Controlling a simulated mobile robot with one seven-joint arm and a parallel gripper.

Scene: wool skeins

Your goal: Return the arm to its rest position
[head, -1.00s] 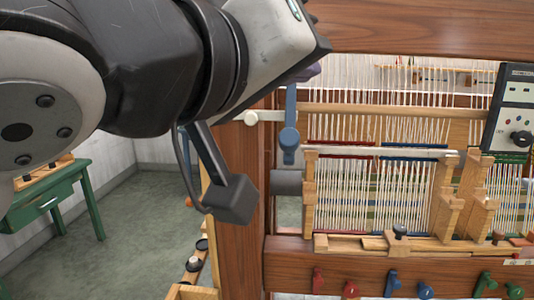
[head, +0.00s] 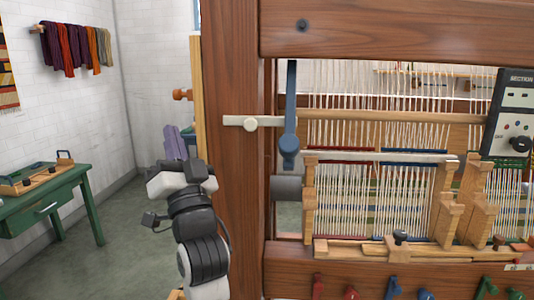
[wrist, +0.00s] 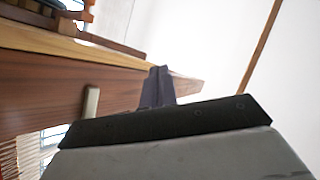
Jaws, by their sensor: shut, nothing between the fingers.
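My gripper (head: 176,142) is in the head view, left of the loom's wooden post, on the raised end of my arm. Its purple-grey fingers point upward and are shut with nothing between them. In the wrist view the fingers (wrist: 157,88) stand together beyond the dark gripper body, in front of a brown wooden beam and a pale wall. The arm stands folded at the lower middle-left of the head view, apart from the loom.
The wooden loom (head: 232,200) fills the right side, with pale warp threads and colored pegs along its lower beam. A green table (head: 50,206) holding a wooden tray stands at the left. Colored cloths (head: 77,48) hang on the wall. Grey floor is free between.

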